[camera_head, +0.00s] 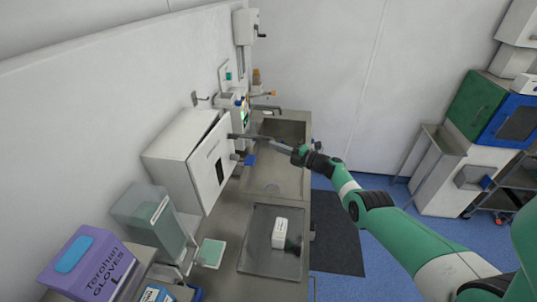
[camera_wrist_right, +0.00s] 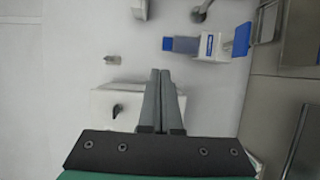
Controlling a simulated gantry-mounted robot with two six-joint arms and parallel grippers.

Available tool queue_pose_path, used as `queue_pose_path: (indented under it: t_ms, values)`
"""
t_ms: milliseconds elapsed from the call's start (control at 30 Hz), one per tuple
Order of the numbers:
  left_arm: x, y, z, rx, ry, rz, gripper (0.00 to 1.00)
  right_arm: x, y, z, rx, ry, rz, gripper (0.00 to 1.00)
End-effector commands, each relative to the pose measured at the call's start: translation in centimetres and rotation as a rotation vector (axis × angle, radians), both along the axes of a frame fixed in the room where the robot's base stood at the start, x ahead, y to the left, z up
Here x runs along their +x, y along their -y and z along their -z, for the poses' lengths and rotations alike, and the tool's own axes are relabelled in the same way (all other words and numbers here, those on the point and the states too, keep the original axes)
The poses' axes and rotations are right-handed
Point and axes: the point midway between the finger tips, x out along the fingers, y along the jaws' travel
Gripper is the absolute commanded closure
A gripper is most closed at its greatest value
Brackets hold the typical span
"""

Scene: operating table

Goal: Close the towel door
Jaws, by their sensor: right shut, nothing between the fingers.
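The white towel dispenser (camera_head: 180,142) is fixed to the wall at the left of the head view. Its white door (camera_head: 205,168) stands slightly ajar, with a dark gap along the top between door and box. My right gripper (camera_head: 231,136) reaches in from the right, its fingertips beside the door's upper far edge; I cannot tell whether they touch it. In the right wrist view the fingers (camera_wrist_right: 160,72) are together and empty. Part of a white box with a black latch (camera_wrist_right: 115,110), apparently the dispenser, shows behind them. My left gripper is not in view.
A steel sink (camera_head: 275,180) lies below my right arm. A tray (camera_head: 258,262) with a small white box (camera_head: 280,232) is nearer. A clear container (camera_head: 150,218) and purple glove box (camera_head: 85,262) stand at the left. Wall-mounted dispensers (camera_head: 235,105) sit beyond the door.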

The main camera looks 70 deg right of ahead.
Motion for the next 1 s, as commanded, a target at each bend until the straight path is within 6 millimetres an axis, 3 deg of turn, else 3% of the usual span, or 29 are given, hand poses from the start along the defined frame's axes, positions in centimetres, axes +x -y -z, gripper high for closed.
queue_pose_path:
  t_ms: [167,267,367,433,500,567,667,767,900,1000]
  values:
    - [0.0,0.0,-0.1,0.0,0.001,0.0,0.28,-0.1,0.3,0.0,0.082,0.011,0.015,1.0]
    - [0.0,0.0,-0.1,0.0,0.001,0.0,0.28,-0.7,2.8,-0.2,0.275,0.067,0.124,1.0]
    - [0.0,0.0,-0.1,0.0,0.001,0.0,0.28,-2.3,7.7,-4.9,0.519,0.293,0.293,1.0]
    - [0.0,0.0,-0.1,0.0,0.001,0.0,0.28,-4.6,10.7,-8.8,0.728,0.541,0.384,1.0]
    - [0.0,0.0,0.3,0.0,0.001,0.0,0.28,-6.8,12.0,-11.1,0.967,0.809,0.415,1.0]
    - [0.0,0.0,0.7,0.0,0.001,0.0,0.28,-8.4,12.0,-12.1,1.179,1.026,0.394,1.0]
    - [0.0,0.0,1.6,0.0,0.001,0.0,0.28,-9.8,10.0,-11.7,1.571,1.342,0.288,1.0]
    - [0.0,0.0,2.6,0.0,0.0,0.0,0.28,-9.6,5.7,-9.6,1.986,1.55,0.137,1.0]
    - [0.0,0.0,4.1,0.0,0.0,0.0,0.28,-7.7,-3.3,-6.2,2.514,1.595,-0.028,1.0]
    - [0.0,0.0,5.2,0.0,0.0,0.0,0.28,-6.6,-10.3,-4.4,2.741,1.473,-0.071,1.0]
